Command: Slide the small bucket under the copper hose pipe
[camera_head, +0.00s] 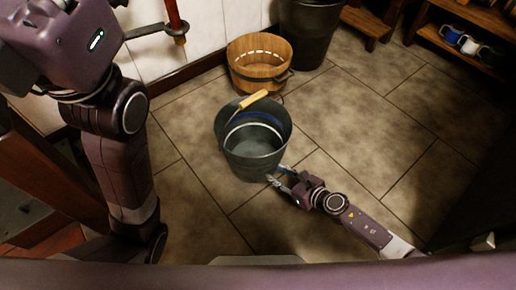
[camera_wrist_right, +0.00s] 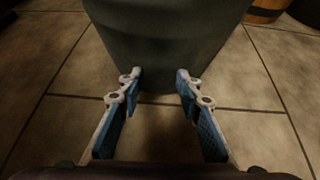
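The small bucket (camera_head: 262,160) is grey metal with a wooden grip on its wire handle. It stands upright on the floor in the middle of the head view, and its lower wall (camera_wrist_right: 165,40) fills the top of the right wrist view. The copper hose pipe (camera_head: 174,14) hangs at the upper left by the white wall, with the bucket apart from it to the lower right. My right gripper (camera_head: 277,174) is low at the bucket's near right side. Its fingers (camera_wrist_right: 159,80) are apart with nothing between them, tips at the bucket wall; I cannot tell whether they touch.
A wooden tub (camera_head: 245,80) stands just behind the bucket, and a dark bin (camera_head: 308,35) behind that. A wooden shelf with mugs (camera_head: 468,45) is at the upper right. Tiled floor is clear to the bucket's right and left.

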